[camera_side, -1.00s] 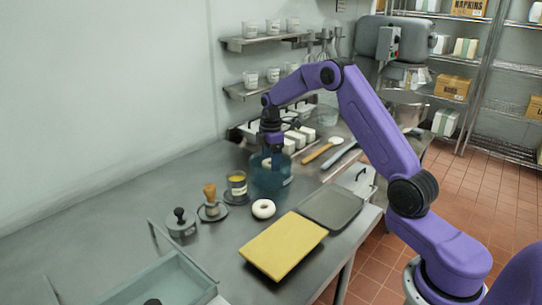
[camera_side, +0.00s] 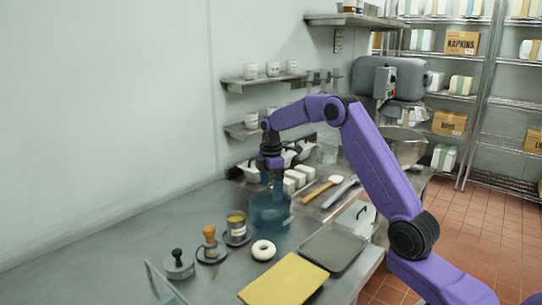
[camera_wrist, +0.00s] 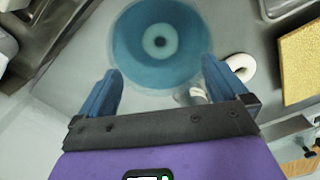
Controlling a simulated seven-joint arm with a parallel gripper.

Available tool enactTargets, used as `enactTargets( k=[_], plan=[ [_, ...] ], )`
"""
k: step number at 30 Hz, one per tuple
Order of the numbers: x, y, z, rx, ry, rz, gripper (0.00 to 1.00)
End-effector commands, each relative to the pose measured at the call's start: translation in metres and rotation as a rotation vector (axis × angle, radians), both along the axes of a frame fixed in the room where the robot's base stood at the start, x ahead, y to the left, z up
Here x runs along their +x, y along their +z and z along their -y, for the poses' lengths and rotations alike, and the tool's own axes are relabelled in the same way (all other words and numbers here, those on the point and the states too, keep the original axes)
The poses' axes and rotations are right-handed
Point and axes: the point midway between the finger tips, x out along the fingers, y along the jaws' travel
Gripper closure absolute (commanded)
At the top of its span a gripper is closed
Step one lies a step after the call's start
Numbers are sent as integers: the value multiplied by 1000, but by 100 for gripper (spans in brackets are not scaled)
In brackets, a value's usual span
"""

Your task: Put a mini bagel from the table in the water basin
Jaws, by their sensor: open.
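The water basin (camera_side: 270,214) is a round, see-through blue bowl on the steel table. It also shows in the wrist view (camera_wrist: 128,62). My gripper (camera_side: 277,190) is above it, pointing down. In the wrist view my gripper (camera_wrist: 158,88) has its two blue fingers wide apart with nothing between them. A pale bluish ring with a dark centre shows in the middle of the basin; I cannot tell whether it is a bagel or part of the basin.
A yellow board (camera_side: 285,281) and a grey tray (camera_side: 332,248) lie right of the bagel. A yellow-topped cup (camera_side: 236,227), a wooden-handled tool (camera_side: 210,240) and a dark-knobbed tool (camera_side: 178,262) stand to its left. White containers and utensils lie behind the basin.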

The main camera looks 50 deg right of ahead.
Motion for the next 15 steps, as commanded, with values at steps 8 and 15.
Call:
enactTargets(
  k=[8,15],
  plan=[
    [1,62,0,-1,1,5,0],
    [0,104,0,0,1,3,0]
  ],
)
